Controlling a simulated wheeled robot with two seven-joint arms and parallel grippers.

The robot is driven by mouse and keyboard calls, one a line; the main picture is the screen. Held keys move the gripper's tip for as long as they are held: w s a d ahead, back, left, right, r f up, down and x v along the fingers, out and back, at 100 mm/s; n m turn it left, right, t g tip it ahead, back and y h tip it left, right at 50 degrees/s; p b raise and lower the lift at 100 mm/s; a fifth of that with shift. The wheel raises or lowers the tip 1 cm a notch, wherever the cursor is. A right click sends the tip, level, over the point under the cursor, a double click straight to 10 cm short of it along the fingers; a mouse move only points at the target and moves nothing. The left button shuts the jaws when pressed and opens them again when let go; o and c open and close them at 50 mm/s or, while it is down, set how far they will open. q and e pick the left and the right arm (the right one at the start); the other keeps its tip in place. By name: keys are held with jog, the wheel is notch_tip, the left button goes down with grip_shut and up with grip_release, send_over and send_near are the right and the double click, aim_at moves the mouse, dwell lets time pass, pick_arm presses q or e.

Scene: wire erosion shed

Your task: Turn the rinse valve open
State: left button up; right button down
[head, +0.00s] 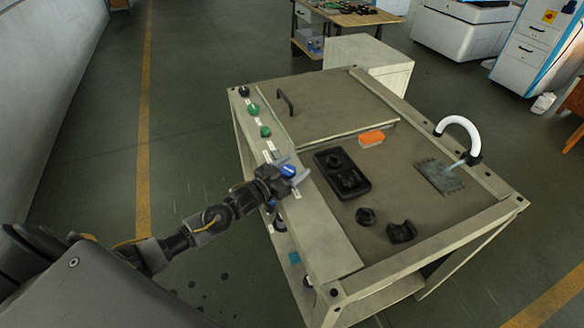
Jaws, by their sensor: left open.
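A blue knob (288,171), which looks like the rinse valve, sits on the pale left control rail of the machine bench. My left gripper (291,174) is open at this knob, with its pale fingers on either side of it. I cannot tell whether the fingers touch it. A white curved hose (462,123) stands at the bench's right side. A pale blue streak (456,165) runs from its end down to a grey-blue grate (436,177). My right gripper is not in view.
Green knobs (265,131) and a black knob (243,91) sit farther along the rail. A black tray (342,184), an orange-topped block (371,138) and black parts (402,232) lie on the bench top. A handled lid (325,105) covers its far end. The floor to the left is clear.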

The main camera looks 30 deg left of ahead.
pick_arm(q)
jog(key=shift+s, duration=0.1)
jog(key=shift+s+a+f, duration=0.15)
jog(key=shift+s, duration=0.15)
jog(key=b+v, duration=0.2)
jog(key=v, duration=0.8)
